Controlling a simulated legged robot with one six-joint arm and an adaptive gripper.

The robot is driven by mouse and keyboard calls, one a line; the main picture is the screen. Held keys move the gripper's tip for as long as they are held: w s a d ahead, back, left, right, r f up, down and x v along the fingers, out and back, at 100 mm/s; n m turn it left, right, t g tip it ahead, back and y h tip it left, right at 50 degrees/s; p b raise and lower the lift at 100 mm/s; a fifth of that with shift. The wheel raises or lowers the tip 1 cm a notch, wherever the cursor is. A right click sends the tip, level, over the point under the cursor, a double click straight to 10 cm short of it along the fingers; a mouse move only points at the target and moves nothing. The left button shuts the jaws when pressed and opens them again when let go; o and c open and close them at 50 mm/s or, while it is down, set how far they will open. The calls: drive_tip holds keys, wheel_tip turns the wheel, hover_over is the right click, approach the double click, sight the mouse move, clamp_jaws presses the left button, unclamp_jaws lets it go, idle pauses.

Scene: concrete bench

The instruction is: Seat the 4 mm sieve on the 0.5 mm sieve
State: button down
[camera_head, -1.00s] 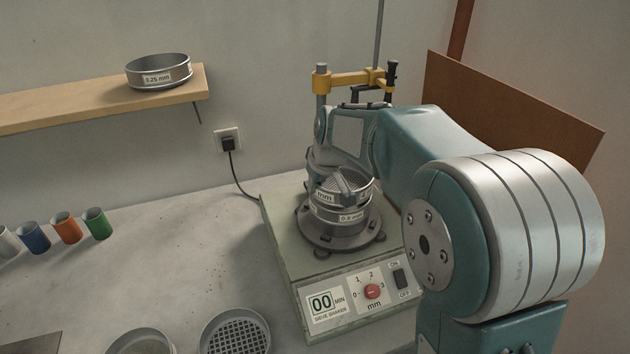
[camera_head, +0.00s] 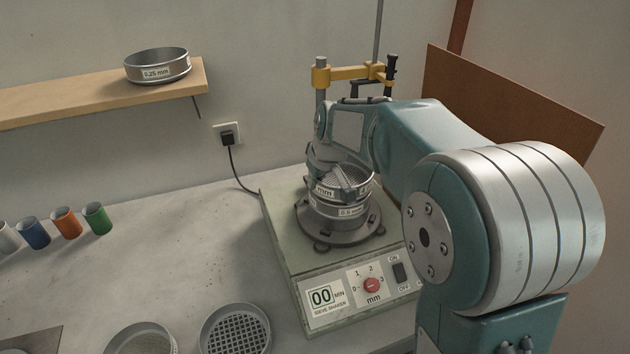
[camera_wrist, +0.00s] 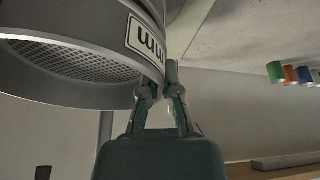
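A metal sieve (camera_head: 362,188) with coarse mesh sits at the top of the stack on the sieve shaker. Its label shows "mm"; the number is hidden. Directly beneath is the 0.5 mm sieve (camera_head: 350,211), its label facing forward. The two look in line and very close; I cannot tell whether they are fully seated. My gripper (camera_head: 346,186) comes down from behind and pinches the upper sieve's rim. In the wrist view, my gripper (camera_wrist: 160,88) has its fingers closed on the rim of the upper sieve (camera_wrist: 75,93), beside the upside-down "mm" label.
The shaker (camera_head: 285,255) has a yellow clamp (camera_head: 345,75) on posts behind the stack. A 0.25 mm sieve (camera_head: 170,72) sits on the wall shelf (camera_head: 90,105). A coarse grid sieve (camera_head: 235,345) and another round sieve (camera_head: 140,345) lie at the front.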

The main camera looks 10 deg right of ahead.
drive_tip(key=shift+f, duration=0.55)
idle(0.4)
drive_tip(key=c, duration=0.7)
unclamp_jaws()
drive_tip(key=v, duration=1.1)
drive_tip(key=shift+s+r, duration=0.15)
drive_tip(key=shift+r, duration=0.2)
